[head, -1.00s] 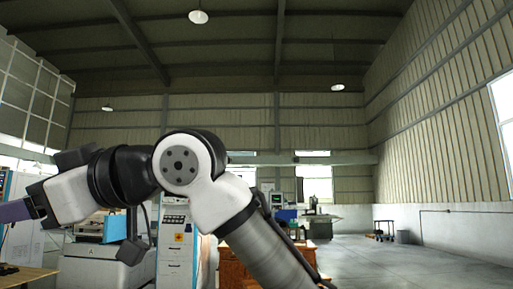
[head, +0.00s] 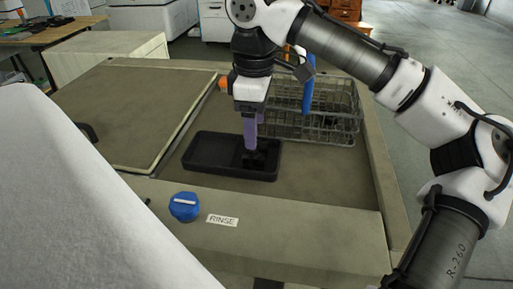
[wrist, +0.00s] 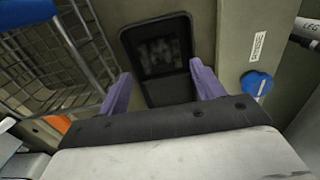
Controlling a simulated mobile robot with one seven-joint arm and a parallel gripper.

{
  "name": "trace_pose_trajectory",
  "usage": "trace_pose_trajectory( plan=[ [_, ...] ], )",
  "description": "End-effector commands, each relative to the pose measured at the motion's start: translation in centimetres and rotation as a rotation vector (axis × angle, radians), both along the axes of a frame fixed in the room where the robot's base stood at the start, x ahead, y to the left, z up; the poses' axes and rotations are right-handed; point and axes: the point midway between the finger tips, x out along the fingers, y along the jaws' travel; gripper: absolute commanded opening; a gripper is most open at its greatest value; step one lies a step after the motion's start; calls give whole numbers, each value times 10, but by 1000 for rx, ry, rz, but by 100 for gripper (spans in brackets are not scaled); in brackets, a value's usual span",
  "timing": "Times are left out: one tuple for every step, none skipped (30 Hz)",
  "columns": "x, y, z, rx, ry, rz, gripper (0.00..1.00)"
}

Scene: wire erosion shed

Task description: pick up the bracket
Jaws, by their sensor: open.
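A black two-compartment tray (head: 205,155) lies on the drab worktop; it also shows in the wrist view (wrist: 168,92). A dark shape in its right compartment, taken as the bracket (head: 260,162), is hard to tell from the tray; in the wrist view the bracket (wrist: 156,50) shows as dull grey forms in the farther compartment. My gripper (head: 250,148) points down at that compartment with purple fingers. In the wrist view my gripper (wrist: 160,70) is open, its fingers spread on either side of the tray, with nothing between them. Its exact height is unclear.
A wire basket (head: 325,125) with a blue handle (head: 308,95) stands close behind and right of the tray. A blue knob (head: 184,207) and a RINSE label (head: 222,220) are on the front ledge. A flat lid-like panel (head: 130,105) lies left.

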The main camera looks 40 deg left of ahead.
Motion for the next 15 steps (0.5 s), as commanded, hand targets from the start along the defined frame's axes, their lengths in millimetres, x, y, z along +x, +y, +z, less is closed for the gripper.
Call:
trace_pose_trajectory(
  plan=[
    [0,0,-7,-1,-1,0,67],
    [0,0,-10,-1,-1,0,67],
    [0,0,-12,1,-1,0,67],
    [0,0,-14,1,0,0,67],
    [0,0,-15,1,0,0,67],
    [0,0,-18,1,0,0,67],
    [0,0,-20,1,-1,0,67],
    [0,-1,-23,0,-1,0,67],
    [0,-1,-29,1,-1,-1,67],
    [1,-2,-34,-2,-1,-2,67],
    [0,-2,-39,0,-1,-1,67],
    [0,-2,-45,-2,-1,0,67],
    [0,-2,-50,0,-1,0,67],
    [0,-2,-54,0,-1,0,67],
    [0,-2,-59,1,-2,0,67]
  ],
)
